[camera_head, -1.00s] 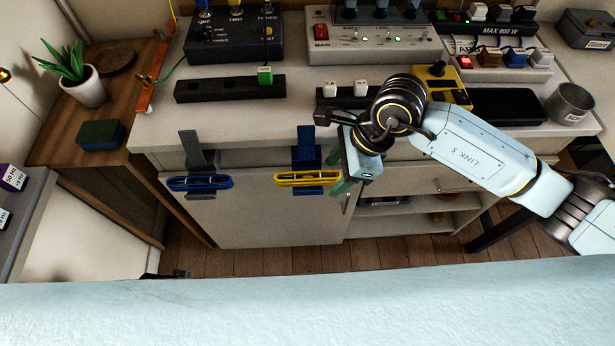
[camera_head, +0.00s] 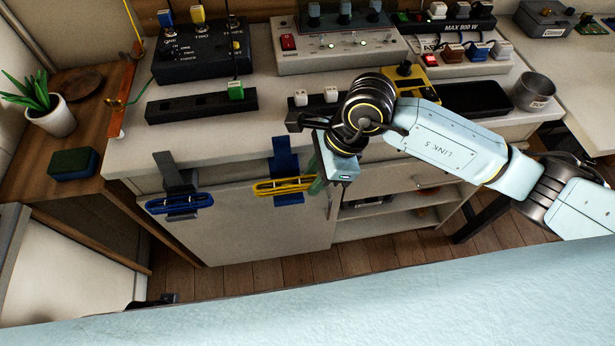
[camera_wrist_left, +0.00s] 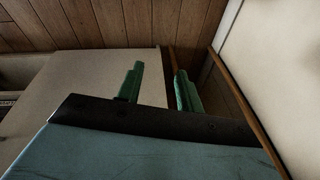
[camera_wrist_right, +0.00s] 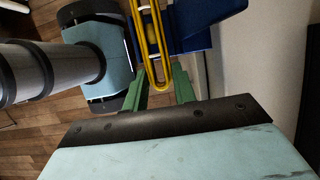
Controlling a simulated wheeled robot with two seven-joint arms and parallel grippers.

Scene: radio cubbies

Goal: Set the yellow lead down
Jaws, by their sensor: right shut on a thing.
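The yellow lead (camera_head: 284,187) is a flat coiled loop lying across a blue hook (camera_head: 286,160) on the front of the cabinet. My right gripper (camera_head: 317,184) is at the lead's right end. In the right wrist view its green fingers (camera_wrist_right: 160,88) are shut on the near end of the yellow lead (camera_wrist_right: 150,38), which still lies along the blue hook (camera_wrist_right: 198,22). My left gripper shows only in the left wrist view; its green fingers (camera_wrist_left: 158,88) stand apart with nothing between them.
A blue lead (camera_head: 180,203) hangs on a dark hook (camera_head: 174,168) to the left. Black socket strips (camera_head: 200,106) lie on the worktop (camera_head: 135,152) above. A metal cup (camera_head: 533,91) stands at the right. Open shelves (camera_head: 390,212) are below the worktop.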

